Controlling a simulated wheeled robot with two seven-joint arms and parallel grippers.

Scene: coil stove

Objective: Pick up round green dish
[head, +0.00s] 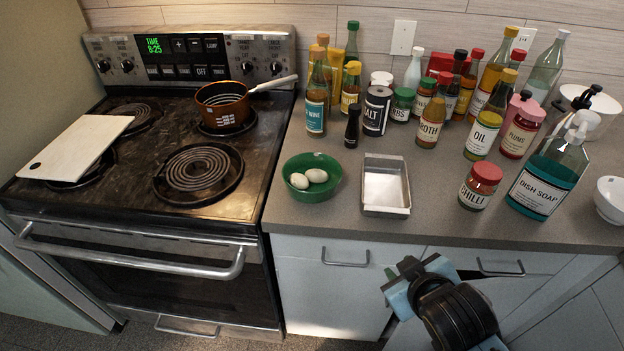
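The round green dish (297,189) is a small green bowl on the grey counter, just right of the stove and near the counter's front edge. Two whitish eggs (317,175) lie in it. My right arm, with light blue and black parts (402,283), shows at the bottom, in front of the cabinets, below and to the right of the dish and apart from it. Its fingertips cannot be made out, so I cannot tell whether that gripper is open or shut. My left gripper is not in view.
A metal loaf pan (385,186) stands close right of the dish. Bottles and jars crowd the counter behind it, including a small dark bottle (352,127). The stove (150,215) at left holds an orange pot (223,108) and a white board (75,149). A chilli jar (480,186) stands at right.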

